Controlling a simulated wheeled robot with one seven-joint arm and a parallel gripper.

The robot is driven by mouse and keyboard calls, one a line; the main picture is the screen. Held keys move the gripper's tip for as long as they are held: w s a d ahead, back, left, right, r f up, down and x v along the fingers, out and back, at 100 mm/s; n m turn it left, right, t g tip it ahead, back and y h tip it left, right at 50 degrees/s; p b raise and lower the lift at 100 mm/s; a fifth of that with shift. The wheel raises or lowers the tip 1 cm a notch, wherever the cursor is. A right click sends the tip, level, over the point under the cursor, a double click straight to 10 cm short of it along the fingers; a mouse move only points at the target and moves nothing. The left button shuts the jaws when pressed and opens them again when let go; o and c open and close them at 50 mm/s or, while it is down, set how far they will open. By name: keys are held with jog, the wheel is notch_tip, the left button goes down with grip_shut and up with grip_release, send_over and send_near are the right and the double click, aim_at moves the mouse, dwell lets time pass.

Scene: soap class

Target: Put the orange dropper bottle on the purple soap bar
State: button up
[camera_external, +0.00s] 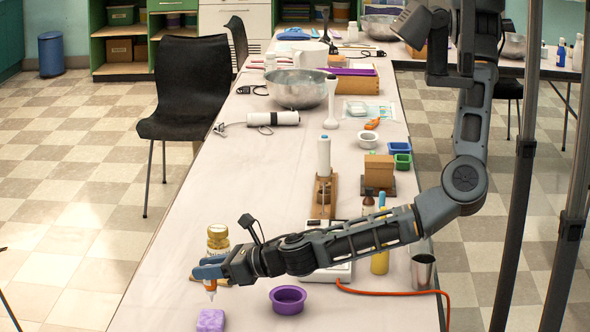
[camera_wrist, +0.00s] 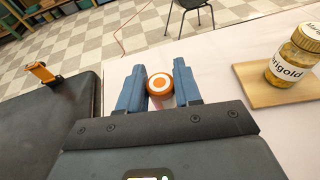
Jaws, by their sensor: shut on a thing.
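My gripper (camera_external: 207,272) has blue fingers and is shut on the orange dropper bottle (camera_external: 210,286). In the wrist view the fingers flank the bottle's round orange and white top (camera_wrist: 159,84). The bottle looks upright; its lower end shows just below the fingers in the external view. The purple soap bar (camera_external: 211,320) lies on the table near the front edge of the picture. The bottle appears above and behind the soap in that view, with a gap between them. The soap does not show in the wrist view.
A marigold jar (camera_external: 218,238) on a wooden board (camera_wrist: 272,92) stands close behind my gripper. A purple bowl (camera_external: 288,300) sits right of the soap. A metal cup (camera_external: 422,271) and an orange cable (camera_external: 390,292) lie farther right. The table left of the soap is clear.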

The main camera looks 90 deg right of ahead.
jog(key=shift+f+b, duration=0.75)
jog(key=shift+f, duration=0.4)
jog(key=shift+f, duration=0.2)
jog(key=o, duration=1)
jog(key=shift+r, duration=0.1)
jog(key=shift+r, duration=0.2)
jog(key=p+v, duration=0.1)
jog(key=v, duration=1.1)
